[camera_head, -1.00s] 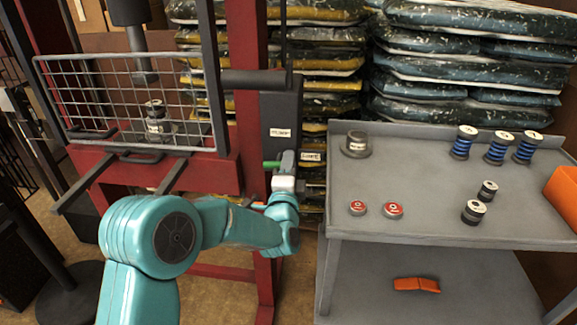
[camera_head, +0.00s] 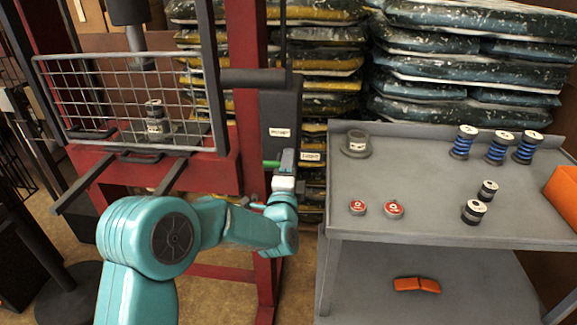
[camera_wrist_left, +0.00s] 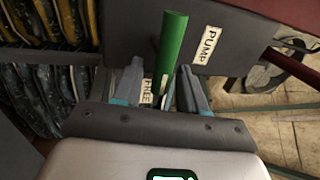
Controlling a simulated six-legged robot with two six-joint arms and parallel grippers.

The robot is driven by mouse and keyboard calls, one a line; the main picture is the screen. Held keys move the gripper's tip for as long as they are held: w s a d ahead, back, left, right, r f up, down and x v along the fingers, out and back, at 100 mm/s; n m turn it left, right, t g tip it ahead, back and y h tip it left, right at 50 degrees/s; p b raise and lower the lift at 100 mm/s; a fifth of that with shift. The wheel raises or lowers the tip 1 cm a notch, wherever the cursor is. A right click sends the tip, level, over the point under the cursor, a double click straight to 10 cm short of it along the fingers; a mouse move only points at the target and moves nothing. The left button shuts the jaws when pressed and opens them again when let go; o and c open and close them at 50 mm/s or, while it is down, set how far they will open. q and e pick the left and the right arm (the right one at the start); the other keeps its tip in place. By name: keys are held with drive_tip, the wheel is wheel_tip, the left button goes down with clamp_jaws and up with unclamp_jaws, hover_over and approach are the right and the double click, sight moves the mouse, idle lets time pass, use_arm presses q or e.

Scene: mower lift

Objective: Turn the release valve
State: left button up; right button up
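The release valve's green handle (camera_head: 271,164) sticks out at the pump unit beside the red press post. In the left wrist view the green handle (camera_wrist_left: 172,45) stands between the two fingers of my left gripper (camera_wrist_left: 160,75). The fingers are apart, with a gap on the handle's left side; the right finger is close to it, and I cannot tell if it touches. In the head view my left gripper (camera_head: 285,163) is at the handle and partly hides the valve. A label reading PUMP (camera_wrist_left: 208,45) is on the dark panel; another label is partly hidden by the gripper. My right gripper is not in view.
A grey cart (camera_head: 400,230) stands to the right with several spools and red-topped discs on it. The red press frame (camera_head: 245,120) with a wire mesh guard (camera_head: 90,85) is at the left. Stacked bags (camera_head: 470,70) fill the back.

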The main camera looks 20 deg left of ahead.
use_arm(q)
drive_tip(key=b+v, duration=0.1)
drive_tip(key=v, duration=1.5)
drive_tip(key=shift+s, duration=0.2)
drive_tip(key=s+f+n+g+h, duration=0.25)
drive_tip(key=f+g, duration=0.25)
drive_tip(key=f, duration=0.9)
drive_tip(key=s+f+n+g+h, duration=0.2)
drive_tip(key=s+f+g, duration=0.2)
drive_tip(key=f, duration=1)
drive_tip(key=s+d+f+n+g+h, duration=0.2)
drive_tip(key=s+d+f+n+g, duration=0.15)
drive_tip(key=s+n+g, duration=0.35)
drive_tip(key=s+d+f+n+g+h, duration=0.25)
drive_tip(key=s+f+n, duration=0.2)
drive_tip(key=s, duration=0.45)
wheel_tip(320, 180, up, 13)
drive_tip(key=n+p, duration=0.1)
drive_tip(key=p, duration=1.2)
drive_tip(key=shift+s+d+r+g+p, duration=0.15)
drive_tip(key=shift+s+d+g+p, duration=0.2)
drive_tip(key=shift+d, duration=0.1)
